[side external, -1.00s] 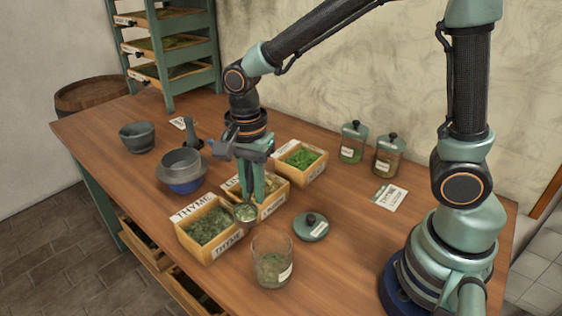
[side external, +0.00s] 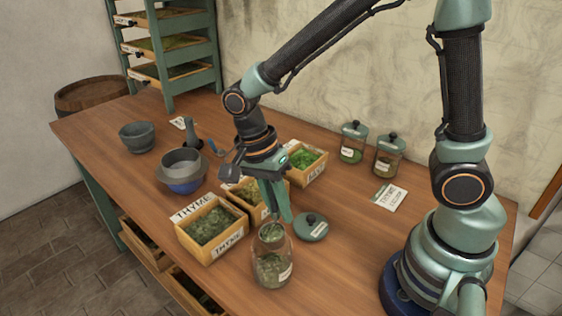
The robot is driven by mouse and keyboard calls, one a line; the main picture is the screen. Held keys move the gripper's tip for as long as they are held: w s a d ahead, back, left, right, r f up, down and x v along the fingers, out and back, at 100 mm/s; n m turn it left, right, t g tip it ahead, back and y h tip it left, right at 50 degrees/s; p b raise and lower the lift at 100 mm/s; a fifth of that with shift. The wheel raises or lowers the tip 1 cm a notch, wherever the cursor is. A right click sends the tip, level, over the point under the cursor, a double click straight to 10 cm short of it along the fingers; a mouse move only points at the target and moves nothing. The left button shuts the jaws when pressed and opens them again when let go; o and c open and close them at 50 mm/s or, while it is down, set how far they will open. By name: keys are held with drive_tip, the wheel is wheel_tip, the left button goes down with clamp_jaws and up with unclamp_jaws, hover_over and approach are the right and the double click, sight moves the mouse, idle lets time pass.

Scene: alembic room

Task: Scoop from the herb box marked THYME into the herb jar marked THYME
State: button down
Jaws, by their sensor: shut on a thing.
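The wooden herb box marked THYME (side external: 212,229) stands at the front left of the table, holding grey-green herb. An open glass jar (side external: 272,271) stands to its right with green herb in it; its label is too small to read. My gripper (side external: 279,215) is shut on a scoop (side external: 271,232), whose handle is mostly hidden by the fingers. The scoop's round bowl holds green herb and is over the jar's mouth. I cannot tell whether the bowl touches the rim. A green lid with a dark knob (side external: 312,226) lies on the table behind the jar.
A second herb box (side external: 242,190) and a third with bright green herb (side external: 306,160) stand behind. Two lidded jars (side external: 353,142) (side external: 389,154) are near the wall. A card (side external: 389,198) lies on the right. A mortar (side external: 137,136) and bowls (side external: 182,171) stand left.

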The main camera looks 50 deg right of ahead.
drive_tip(key=g+h, duration=0.2)
drive_tip(key=g, duration=0.3)
drive_tip(key=g+h, duration=0.1)
drive_tip(key=g, duration=0.4)
drive_tip(key=shift+h, duration=0.4)
drive_tip(key=shift+r, duration=0.2)
idle(0.9)
drive_tip(key=shift+r, duration=0.45)
wheel_tip(320, 180, up, 2)
drive_tip(key=t+y, duration=0.1)
drive_tip(key=t, duration=0.2)
drive_tip(key=t+y, duration=0.2)
drive_tip(key=t, duration=0.2)
drive_tip(key=t+y, duration=0.1)
drive_tip(key=t, duration=0.3)
drive_tip(key=shift+n, duration=0.3)
